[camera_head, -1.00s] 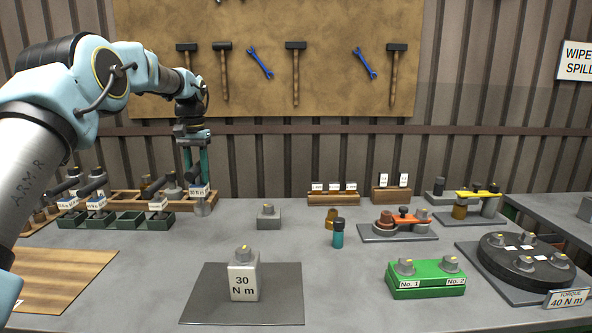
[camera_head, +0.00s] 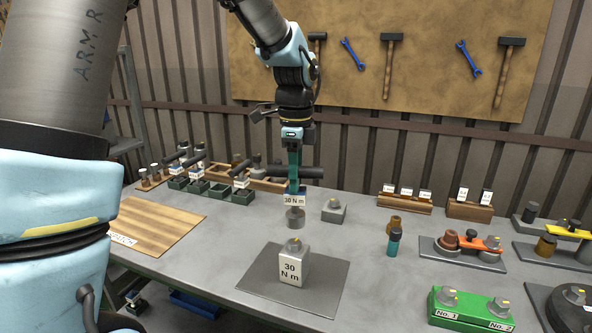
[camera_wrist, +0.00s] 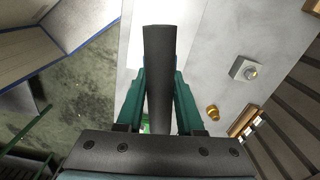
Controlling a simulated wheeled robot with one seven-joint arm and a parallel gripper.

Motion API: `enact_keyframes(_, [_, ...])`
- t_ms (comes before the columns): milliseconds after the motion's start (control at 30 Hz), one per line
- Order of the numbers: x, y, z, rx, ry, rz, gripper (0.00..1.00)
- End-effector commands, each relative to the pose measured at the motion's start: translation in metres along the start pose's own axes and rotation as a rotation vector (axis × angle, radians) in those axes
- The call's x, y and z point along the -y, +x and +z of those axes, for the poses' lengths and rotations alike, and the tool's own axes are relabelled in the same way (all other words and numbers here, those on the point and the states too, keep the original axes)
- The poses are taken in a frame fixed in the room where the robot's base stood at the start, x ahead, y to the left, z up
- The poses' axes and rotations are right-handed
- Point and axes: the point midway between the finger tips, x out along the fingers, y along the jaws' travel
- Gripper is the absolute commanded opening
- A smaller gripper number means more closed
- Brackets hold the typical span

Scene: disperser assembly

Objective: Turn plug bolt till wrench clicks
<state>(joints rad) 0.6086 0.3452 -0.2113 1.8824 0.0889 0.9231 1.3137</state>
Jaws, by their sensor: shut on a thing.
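My gripper (camera_head: 293,170) is shut on a torque wrench with a dark handle (camera_head: 313,172), a white "30 N m" label and a grey round socket end (camera_head: 295,218) pointing down. The wrench hangs above the table, over and behind a light block marked "30 N m" (camera_head: 290,268). A bolt (camera_head: 293,246) stands on top of that block, and the socket is apart from it. In the wrist view the dark handle (camera_wrist: 160,60) lies between my green fingers. Which bolt is the plug bolt is not marked.
The block stands on a dark grey mat (camera_head: 255,277). A grey block with a bolt (camera_head: 334,210) and a teal bottle (camera_head: 394,242) are to the right. A green box with bolts (camera_head: 470,312) is at front right. Small trays (camera_head: 219,192) stand at back left.

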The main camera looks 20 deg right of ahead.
Motion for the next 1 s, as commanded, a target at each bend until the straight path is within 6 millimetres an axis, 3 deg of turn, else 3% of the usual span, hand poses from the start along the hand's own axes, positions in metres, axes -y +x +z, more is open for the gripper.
enact_keyframes(167, [-0.001,0.01,0.0,0.0,-0.101,-0.004,0.0])
enact_keyframes(467, [0.0,0.031,-0.001,-0.001,-0.528,-0.004,0.0])
enact_keyframes(1000, [-0.001,0.029,0.001,0.0,-1.312,0.0,0.0])
